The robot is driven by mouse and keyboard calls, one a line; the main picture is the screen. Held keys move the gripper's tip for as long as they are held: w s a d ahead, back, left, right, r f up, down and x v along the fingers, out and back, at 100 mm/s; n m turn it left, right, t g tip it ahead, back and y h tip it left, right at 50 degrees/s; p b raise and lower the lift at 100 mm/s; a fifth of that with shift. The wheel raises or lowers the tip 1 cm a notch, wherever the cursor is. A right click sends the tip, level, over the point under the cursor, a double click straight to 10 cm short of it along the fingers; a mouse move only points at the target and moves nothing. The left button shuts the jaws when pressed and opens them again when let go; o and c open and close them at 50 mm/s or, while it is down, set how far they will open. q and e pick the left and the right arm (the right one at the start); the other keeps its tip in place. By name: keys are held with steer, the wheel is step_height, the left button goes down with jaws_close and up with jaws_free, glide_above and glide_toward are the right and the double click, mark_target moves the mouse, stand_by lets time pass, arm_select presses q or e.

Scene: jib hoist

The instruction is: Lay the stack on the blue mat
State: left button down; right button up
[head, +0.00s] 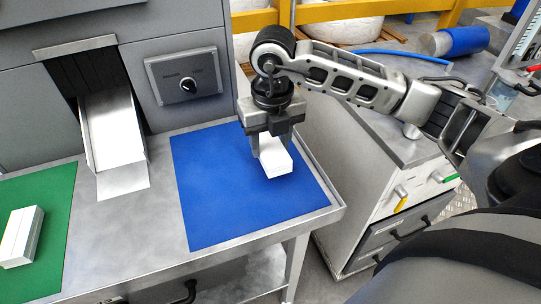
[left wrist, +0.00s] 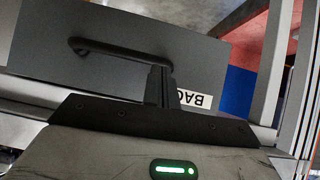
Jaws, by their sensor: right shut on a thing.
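The blue mat (head: 215,198) lies on the right part of the metal table. My right gripper (head: 273,150) points down over the mat's right part and is shut on a white stack (head: 276,167). The stack is close above or touching the mat; I cannot tell which. The fingers hide part of its sides. Another white stack (head: 22,236) lies on the green mat (head: 52,204) at the left. My left gripper (left wrist: 162,88) shows only in the left wrist view, in front of a grey panel with a black handle; its opening is unclear.
A grey machine with a metal chute (head: 115,140) and a knob panel (head: 187,76) stands behind the table. A grey cabinet (head: 365,180) stands right of the table's raised edge. The mat's left and front parts are clear.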

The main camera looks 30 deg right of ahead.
mark_target(271, 147)
step_height(271, 147, down, 3)
steer(key=shift+f+b, duration=0.1)
steer(key=shift+b, duration=0.65)
steer(key=o, duration=1)
